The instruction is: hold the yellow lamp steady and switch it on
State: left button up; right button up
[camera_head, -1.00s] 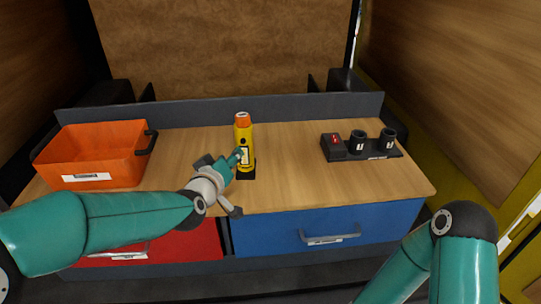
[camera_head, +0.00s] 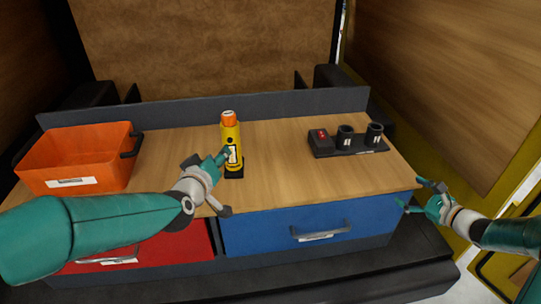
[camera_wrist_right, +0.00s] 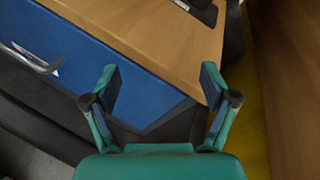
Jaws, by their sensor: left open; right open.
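The yellow lamp (camera_head: 231,135) with an orange top stands upright on a small black base (camera_head: 234,174) on the wooden worktop, left of its middle. My left gripper (camera_head: 222,158) is open at the lamp's lower left side, its fingers close to the label; I cannot tell whether they touch it. My right gripper (camera_head: 422,196) is open and empty, off the worktop's right front corner. In the right wrist view its two fingers (camera_wrist_right: 160,85) are spread apart, with the worktop corner and blue drawer beyond them. The lamp is out of that view.
An orange bin (camera_head: 75,160) stands at the left of the worktop (camera_head: 300,178). A black holder (camera_head: 345,144) with a red switch and two cups stands at the right. A red drawer (camera_head: 160,245) and blue drawer (camera_head: 280,230) are below. The worktop between lamp and holder is clear.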

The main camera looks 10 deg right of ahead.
jog(key=w+a+r+n+y, duration=0.1)
jog(key=w+a+r+n, duration=0.1)
jog(key=a+n, duration=0.3)
jog(key=w+a+r+n+y, duration=0.1)
jog(key=w+a+r+n, duration=0.1)
jog(key=a+n, duration=0.3)
jog(key=w+a+r+n+g+y, duration=0.1)
jog(key=w+a+r+n, duration=0.2)
jog(key=a, duration=0.4)
jog(key=shift+w+a+r+n, duration=0.1)
jog(key=shift+w+a+n, duration=0.1)
jog(key=shift+w+n, duration=0.8)
jog(key=a+r+n+g+y, duration=0.1)
jog(key=a+r+n, duration=0.1)
jog(key=a+n, duration=0.8)
jog(key=n+g, duration=0.2)
jog(key=n, duration=0.9)
send_near(238, 151)
jog(key=shift+y, duration=0.4)
jog(key=x, duration=1.3)
jog(key=shift+w+d+f, duration=0.1)
jog(key=shift+d+f, duration=0.1)
grip_shut()
pick_arm(q)
grip_shut()
